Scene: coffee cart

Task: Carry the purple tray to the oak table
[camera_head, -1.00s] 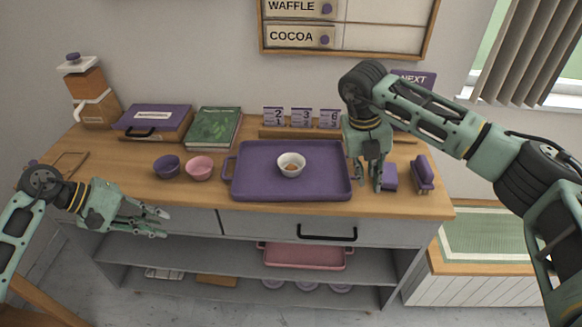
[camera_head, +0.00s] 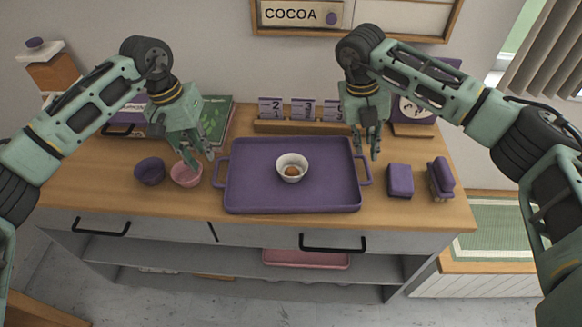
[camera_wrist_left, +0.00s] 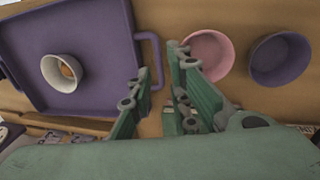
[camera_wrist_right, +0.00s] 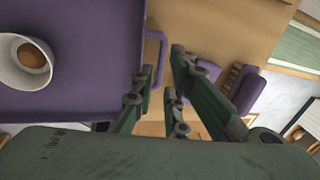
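The purple tray (camera_head: 255,195) lies flat on the wooden counter, with a white bowl (camera_head: 292,170) holding a small brown thing on it. It has a handle at each short end. My left gripper (camera_head: 203,162) is above the pink bowl and near the tray's left handle (camera_head: 220,171); in the left wrist view its fingers (camera_wrist_left: 158,88) are apart and empty beside that handle. My right gripper (camera_head: 370,148) hovers by the right handle (camera_head: 364,171); in the right wrist view its fingers (camera_wrist_right: 160,78) are apart and empty beside the handle. The oak table cannot be identified for certain.
A pink bowl (camera_head: 186,175) and a purple bowl (camera_head: 150,171) stand left of the tray. A purple block (camera_head: 400,180) and a purple-topped brush-like thing (camera_head: 440,178) stand right of it. Number cards (camera_head: 302,110) line the back. A pink tray (camera_head: 305,259) lies on the shelf below.

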